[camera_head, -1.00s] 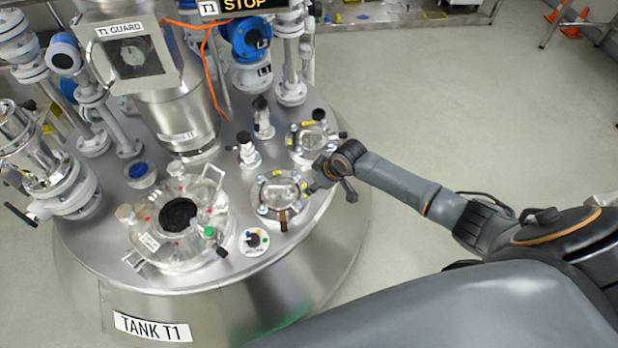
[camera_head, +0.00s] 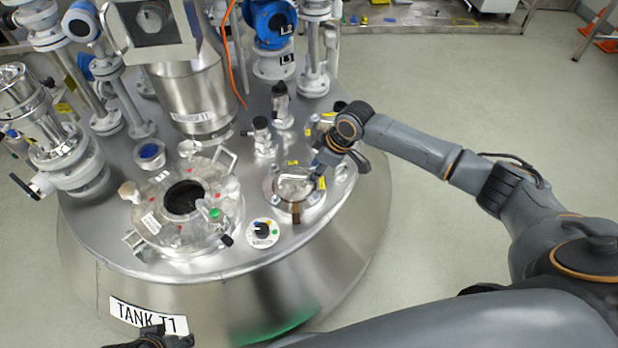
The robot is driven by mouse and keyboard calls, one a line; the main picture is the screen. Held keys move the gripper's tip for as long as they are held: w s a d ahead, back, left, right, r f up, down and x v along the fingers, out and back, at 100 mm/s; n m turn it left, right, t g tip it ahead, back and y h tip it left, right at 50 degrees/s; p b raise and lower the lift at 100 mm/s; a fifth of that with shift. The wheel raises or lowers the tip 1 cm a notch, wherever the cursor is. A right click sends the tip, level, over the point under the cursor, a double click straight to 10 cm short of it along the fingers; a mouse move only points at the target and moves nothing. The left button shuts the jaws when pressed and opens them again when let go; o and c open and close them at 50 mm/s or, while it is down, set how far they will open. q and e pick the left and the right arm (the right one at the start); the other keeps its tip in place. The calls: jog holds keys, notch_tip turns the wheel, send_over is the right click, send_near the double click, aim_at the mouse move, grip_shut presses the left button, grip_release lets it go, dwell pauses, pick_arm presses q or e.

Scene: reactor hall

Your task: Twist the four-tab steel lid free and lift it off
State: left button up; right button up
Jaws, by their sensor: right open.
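The round steel lid (camera_head: 290,190) sits on a port at the right front of the tank top, with a handle across it. Yellow marks show by its rim, and a brown piece hangs at its front. My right gripper (camera_head: 316,172) is open at the lid's right back side, pointing down and left. Its fingers partly hide that side, and I cannot tell whether they touch the lid or handle. Part of my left gripper (camera_head: 152,340) shows at the bottom edge, well away from the lid; its fingers are not clear.
A larger open hatch (camera_head: 183,198) with a dark mouth lies left of the lid. A small round dial (camera_head: 262,232) is in front of it. Black-topped valves (camera_head: 262,137) stand behind. A second port (camera_head: 326,125) is partly hidden by my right wrist. Floor right of the tank is clear.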

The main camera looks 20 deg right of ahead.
aim_at(294, 180)
jog(key=b+x, duration=0.1)
jog(key=x, duration=0.3)
pick_arm(q)
jog(key=shift+v, duration=1.85)
pick_arm(e)
jog(key=shift+w+a+f, duration=0.15)
jog(key=shift+w+f, duration=0.05)
jog(key=shift+f, duration=0.4)
grip_shut()
pick_arm(q)
jog(key=shift+r, duration=0.1)
